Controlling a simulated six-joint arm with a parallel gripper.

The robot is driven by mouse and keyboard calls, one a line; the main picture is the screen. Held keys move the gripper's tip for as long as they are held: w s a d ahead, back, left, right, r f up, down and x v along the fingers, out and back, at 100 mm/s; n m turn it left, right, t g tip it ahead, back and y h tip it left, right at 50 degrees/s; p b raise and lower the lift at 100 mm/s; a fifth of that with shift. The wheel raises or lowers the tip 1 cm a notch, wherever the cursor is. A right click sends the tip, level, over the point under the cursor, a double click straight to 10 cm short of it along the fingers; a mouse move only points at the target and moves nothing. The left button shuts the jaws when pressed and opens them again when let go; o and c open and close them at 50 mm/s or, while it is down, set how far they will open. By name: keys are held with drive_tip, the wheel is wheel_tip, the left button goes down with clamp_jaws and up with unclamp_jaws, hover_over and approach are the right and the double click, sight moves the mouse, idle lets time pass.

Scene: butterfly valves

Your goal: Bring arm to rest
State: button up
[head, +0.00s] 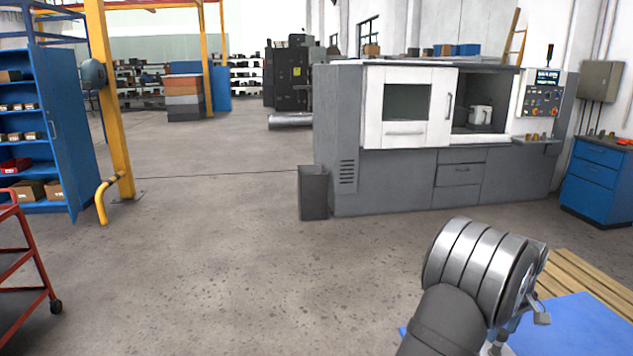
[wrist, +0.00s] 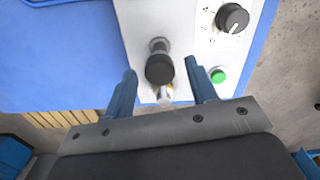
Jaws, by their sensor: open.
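My gripper (wrist: 160,69) is open in the wrist view, with its two blue fingers spread apart and pointing toward a light grey panel (wrist: 190,45). A black round-ended knob or lever (wrist: 160,70) shows in the gap between the fingertips, with clear space on both sides. I cannot tell how far it is from the fingers in depth. In the head view my arm fills the lower right; the gripper's fingers cannot be made out there.
The panel also carries a black rotary knob (wrist: 232,17) and a green button (wrist: 217,76). A blue surface (wrist: 60,60) lies left of it. In the head view, a grey machine (head: 345,140) and a bin (head: 313,192) stand beyond open floor. A red cart (head: 20,265) is at left.

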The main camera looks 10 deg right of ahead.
drive_tip(key=m, duration=0.6)
drive_tip(key=shift+m, duration=0.3)
drive_tip(key=shift+o, duration=0.2)
drive_tip(key=o, duration=1)
drive_tip(key=s+a+r+n, duration=0.4)
drive_tip(key=a+r, duration=0.6)
drive_tip(key=r, duration=0.4)
drive_tip(key=shift+n, duration=0.3)
wheel_tip(320, 180, down, 10)
drive_tip(key=shift+w+f, duration=0.1)
drive_tip(key=shift+w, duration=0.05)
wheel_tip(320, 180, up, 10)
